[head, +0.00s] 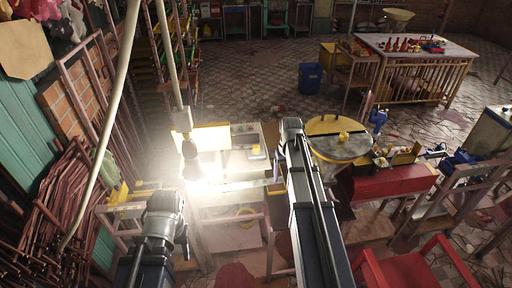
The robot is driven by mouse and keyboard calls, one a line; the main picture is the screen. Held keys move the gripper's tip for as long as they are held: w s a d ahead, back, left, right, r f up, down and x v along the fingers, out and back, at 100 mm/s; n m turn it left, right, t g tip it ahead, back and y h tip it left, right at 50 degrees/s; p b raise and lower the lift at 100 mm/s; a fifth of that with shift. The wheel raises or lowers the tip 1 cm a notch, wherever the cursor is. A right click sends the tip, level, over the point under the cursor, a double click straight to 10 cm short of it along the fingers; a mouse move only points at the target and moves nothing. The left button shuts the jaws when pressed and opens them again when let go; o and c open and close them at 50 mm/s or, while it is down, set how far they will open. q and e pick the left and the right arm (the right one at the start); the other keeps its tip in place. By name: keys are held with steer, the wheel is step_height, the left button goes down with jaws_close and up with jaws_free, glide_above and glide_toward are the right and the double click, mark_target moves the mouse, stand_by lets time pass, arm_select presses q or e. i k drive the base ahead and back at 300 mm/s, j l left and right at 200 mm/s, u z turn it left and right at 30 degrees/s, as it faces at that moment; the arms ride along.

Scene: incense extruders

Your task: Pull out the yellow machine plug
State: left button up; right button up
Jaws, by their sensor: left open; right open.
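A pale machine with yellow edges (205,137) and a control panel (246,140) stands on a bench in the middle, partly washed out by a strong glow. A pale cord (166,50) hangs from above to a whitish block (182,119), with a dark piece (190,148) below it in front of the machine. I cannot tell whether this is the plug. My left gripper (165,207) is open, low and left of the glow. My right gripper (291,130) is open, just right of the machine; its fingertips are hard to make out.
A round yellow-rimmed disc (337,150) and a red bench (392,182) stand to the right. A red chair (410,268) is at the lower right. Reddish metal frames (62,215) crowd the left. A blue bin (310,77) stands on open tiled floor behind.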

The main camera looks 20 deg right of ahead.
mark_target(255, 148)
steer(key=i, duration=1)
